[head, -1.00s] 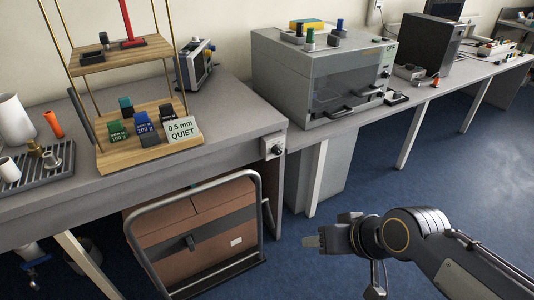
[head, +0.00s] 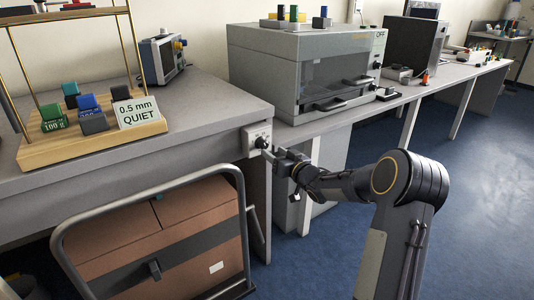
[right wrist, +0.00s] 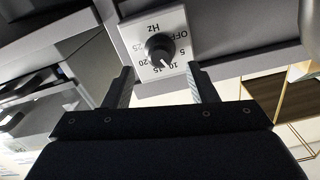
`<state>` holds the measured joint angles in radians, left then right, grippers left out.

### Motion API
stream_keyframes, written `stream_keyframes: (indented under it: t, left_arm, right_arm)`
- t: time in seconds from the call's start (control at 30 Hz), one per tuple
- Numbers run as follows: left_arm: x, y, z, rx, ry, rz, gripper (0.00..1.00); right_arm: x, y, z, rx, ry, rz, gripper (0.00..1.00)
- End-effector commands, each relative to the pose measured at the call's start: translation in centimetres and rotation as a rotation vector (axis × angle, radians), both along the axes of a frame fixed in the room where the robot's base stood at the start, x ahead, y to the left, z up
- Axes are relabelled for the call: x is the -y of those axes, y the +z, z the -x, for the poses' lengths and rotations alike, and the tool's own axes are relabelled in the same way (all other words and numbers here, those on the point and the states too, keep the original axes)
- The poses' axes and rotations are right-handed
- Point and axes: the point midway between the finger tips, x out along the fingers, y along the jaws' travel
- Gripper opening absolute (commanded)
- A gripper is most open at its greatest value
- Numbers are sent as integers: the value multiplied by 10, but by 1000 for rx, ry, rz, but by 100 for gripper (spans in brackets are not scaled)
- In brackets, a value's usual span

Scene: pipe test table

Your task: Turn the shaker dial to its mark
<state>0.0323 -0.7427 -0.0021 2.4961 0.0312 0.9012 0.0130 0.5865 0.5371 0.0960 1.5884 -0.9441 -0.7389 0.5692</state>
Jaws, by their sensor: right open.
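The shaker dial is a black knob (head: 261,142) on a pale plate (head: 250,134) at the front right corner of the near bench. The right wrist view shows the knob (right wrist: 160,47) on its white plate (right wrist: 134,33), marked Hz, OFF and numbers, all upside down. A white line on the knob seems to point near the 10 and 15 marks; I cannot tell exactly. My right gripper (head: 272,151) is close in front of the dial. In the right wrist view its fingers (right wrist: 160,78) are open, spread wider than the knob and apart from it. My left gripper is not in view.
A wooden stand (head: 95,143) with several coloured blocks and a "0.5 mm QUIET" card (head: 140,112) stands on the bench. A grey cabinet (head: 265,70) stands behind.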

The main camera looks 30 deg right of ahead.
Motion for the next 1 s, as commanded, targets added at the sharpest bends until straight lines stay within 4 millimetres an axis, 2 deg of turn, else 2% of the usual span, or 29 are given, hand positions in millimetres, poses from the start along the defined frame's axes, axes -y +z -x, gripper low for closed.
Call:
stream_keyframes:
  t: [0.1, 0.3, 0.67, 1.0]
  left_arm:
    - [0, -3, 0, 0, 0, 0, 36]
    - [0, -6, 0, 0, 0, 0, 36]
    - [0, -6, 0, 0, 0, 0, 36]
    - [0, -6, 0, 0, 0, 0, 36]
  right_arm:
    - [-3, -2, -21, -1, 2, 0, 52]
    - [-4, -1, -45, -2, -1, -1, 52]
    - [-5, 0, -50, -2, -1, 0, 52]
    - [-4, 0, -50, -2, -2, 0, 8]
